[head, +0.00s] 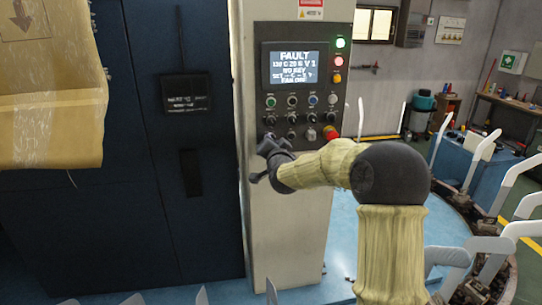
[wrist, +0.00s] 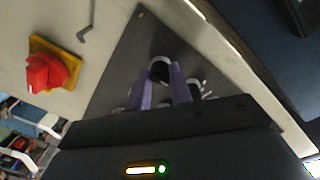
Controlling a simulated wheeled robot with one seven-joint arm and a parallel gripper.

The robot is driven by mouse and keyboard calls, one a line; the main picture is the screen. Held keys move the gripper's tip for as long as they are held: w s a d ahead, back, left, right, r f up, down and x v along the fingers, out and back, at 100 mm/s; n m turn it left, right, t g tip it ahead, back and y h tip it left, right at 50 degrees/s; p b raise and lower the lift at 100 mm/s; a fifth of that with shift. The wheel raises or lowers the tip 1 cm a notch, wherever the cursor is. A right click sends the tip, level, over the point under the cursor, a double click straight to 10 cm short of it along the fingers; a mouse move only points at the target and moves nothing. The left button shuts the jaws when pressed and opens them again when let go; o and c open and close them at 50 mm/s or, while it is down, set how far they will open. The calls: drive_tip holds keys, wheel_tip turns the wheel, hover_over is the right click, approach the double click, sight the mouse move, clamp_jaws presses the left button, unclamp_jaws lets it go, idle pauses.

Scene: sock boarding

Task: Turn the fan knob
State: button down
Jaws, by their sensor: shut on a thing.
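Rows of small knobs and buttons sit under the screen. My gripper (head: 268,145) is at the lower left of these rows. In the wrist view its two purple fingers (wrist: 163,88) are shut on a small dark round knob (wrist: 160,68) on a dark plate. In the head view the gripper hides this knob. Its label and pointer cannot be read.
A dark blue cabinet (head: 150,210) stands left of the panel. A yellowish hanging thing (head: 50,100) is at far left. White upright boards (head: 484,145) ring the right side.

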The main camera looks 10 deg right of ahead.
drive_tip(key=m+b, duration=0.6)
drive_tip(key=b, duration=0.2)
drive_tip(key=shift+m, duration=0.3)
drive_tip(key=c, duration=1.3)
unclamp_jaws()
drive_tip(key=shift+o, duration=0.2)
